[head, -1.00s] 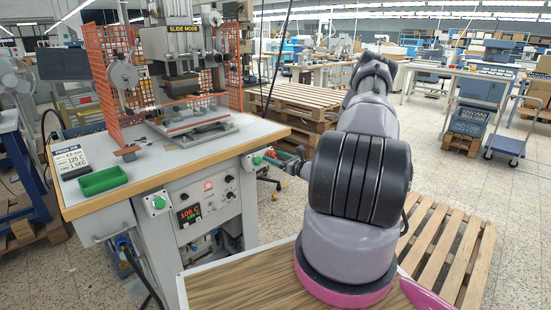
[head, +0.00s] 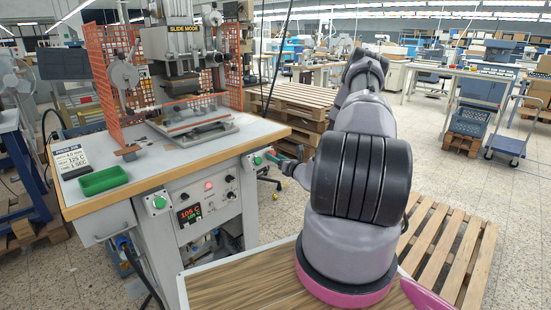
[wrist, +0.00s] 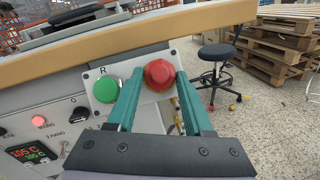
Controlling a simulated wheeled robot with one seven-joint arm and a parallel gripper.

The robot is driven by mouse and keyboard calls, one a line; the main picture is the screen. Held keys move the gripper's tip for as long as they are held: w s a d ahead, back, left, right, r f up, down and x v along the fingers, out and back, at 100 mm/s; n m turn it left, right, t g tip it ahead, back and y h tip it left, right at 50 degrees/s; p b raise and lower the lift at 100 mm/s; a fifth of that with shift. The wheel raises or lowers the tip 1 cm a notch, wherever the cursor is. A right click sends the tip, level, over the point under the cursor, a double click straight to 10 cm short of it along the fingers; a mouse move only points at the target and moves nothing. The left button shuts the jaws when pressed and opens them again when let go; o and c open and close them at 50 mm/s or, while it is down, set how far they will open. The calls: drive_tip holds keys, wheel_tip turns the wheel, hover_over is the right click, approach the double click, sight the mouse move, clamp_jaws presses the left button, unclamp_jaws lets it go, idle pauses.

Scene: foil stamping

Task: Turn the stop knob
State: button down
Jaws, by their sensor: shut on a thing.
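The red stop knob (wrist: 159,75) sits on a pale plate at the right end of the press front, under the wooden table edge. My gripper (wrist: 161,82) has its two teal fingers on either side of the knob, shut on it, in the wrist view. The green button (wrist: 107,89) is just left of the left finger. In the head view the teal fingers (head: 275,157) reach the machine's right front corner, and the knob is hidden there.
The press table's wooden edge (wrist: 120,45) runs close above the knob. A control panel (head: 205,208) with a display and small knobs lies to the left. A black stool (wrist: 218,75) and wooden pallets (head: 290,105) stand behind on the right.

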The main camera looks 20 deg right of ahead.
drive_tip(key=shift+a+m+h, duration=0.1)
drive_tip(key=shift+m+h, duration=0.7)
drive_tip(key=shift+m, duration=0.6)
drive_tip(key=shift+c, duration=1.5)
unclamp_jaws()
drive_tip(key=shift+s, duration=0.1)
drive_tip(key=s, duration=1)
drive_tip(key=shift+s+d+r, duration=0.3)
drive_tip(key=shift+d+r, duration=0.05)
drive_tip(key=shift+d, duration=0.1)
